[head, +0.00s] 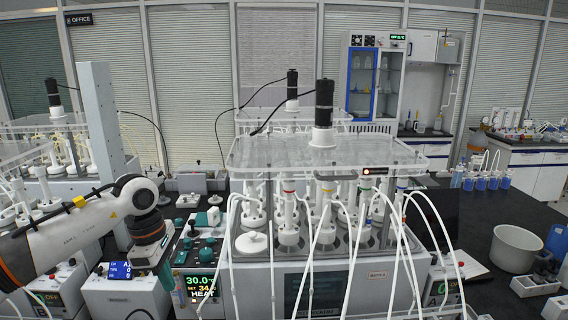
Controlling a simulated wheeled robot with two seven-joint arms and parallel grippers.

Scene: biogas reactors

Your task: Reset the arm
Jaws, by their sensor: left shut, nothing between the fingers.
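My left arm (75,235) comes in from the left edge, with its wrist bent downward. My left gripper (164,274) hangs from it in the lower left, pointing down, shut and empty. It appears just left of the heater panel with the green 30.0 readout (200,281); whether it touches anything there cannot be told. The fingertips are small and partly dark against the bench. My right arm and right gripper are not in view.
The reactor rig, with a clear top plate (270,152), white bottles and hanging tubes, fills the middle. A control box (108,290) stands below my arm. A white pot (515,247) and a white rack (535,285) stand at the right.

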